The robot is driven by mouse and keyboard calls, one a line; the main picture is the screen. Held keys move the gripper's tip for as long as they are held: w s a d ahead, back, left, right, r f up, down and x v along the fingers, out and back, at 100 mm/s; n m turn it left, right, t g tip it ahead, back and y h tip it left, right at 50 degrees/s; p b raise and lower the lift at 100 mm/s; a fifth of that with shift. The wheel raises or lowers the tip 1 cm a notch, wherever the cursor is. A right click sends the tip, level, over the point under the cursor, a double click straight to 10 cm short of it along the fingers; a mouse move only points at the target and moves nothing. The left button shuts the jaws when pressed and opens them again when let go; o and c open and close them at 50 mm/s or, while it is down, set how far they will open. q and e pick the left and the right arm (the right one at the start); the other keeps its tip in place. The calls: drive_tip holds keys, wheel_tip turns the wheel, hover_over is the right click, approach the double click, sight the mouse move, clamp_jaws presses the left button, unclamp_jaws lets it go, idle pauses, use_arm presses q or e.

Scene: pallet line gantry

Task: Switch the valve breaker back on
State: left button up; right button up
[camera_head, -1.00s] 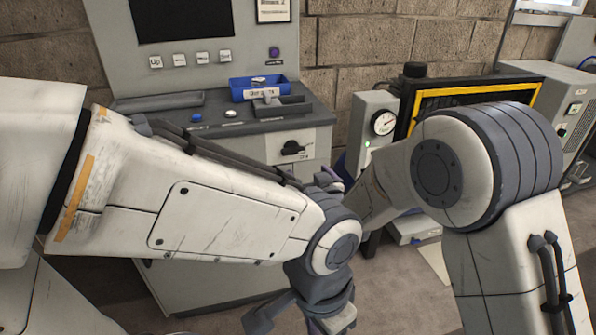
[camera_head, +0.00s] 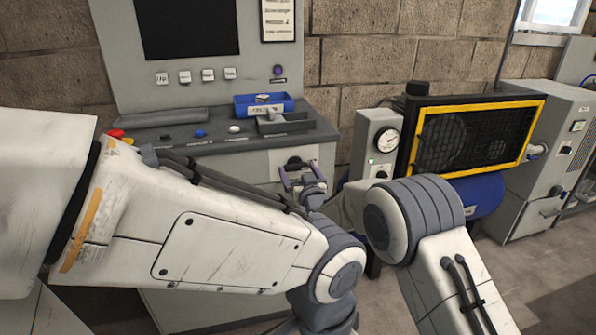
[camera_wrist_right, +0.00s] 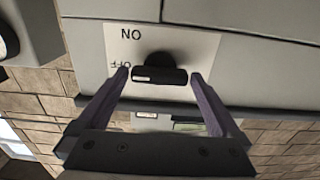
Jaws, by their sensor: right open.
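The breaker is a black rotary handle (camera_head: 297,163) on the pale front panel of the console. In the right wrist view the handle (camera_wrist_right: 160,75) lies level, its white mark toward the left, in line with the partly hidden OFF lettering. The ON lettering (camera_wrist_right: 131,34) reads upside down there. My right gripper (camera_head: 301,175) is open in front of the breaker. In the right wrist view its purple fingertips (camera_wrist_right: 160,78) stand one on each side of the handle, with small gaps. My left arm crosses the foreground; its gripper fingers are out of view below.
The console top holds a blue tray (camera_head: 264,104), a dark tray (camera_head: 285,124) and several buttons. A gauge box (camera_head: 378,145) and a yellow-framed black grille (camera_head: 470,140) stand to the right. Some floor is free at the lower right.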

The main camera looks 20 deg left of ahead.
drive_tip(key=shift+w+a, duration=0.15)
drive_tip(key=shift+w, duration=0.15)
drive_tip(key=c, duration=1.1)
drive_tip(key=shift+o, duration=0.2)
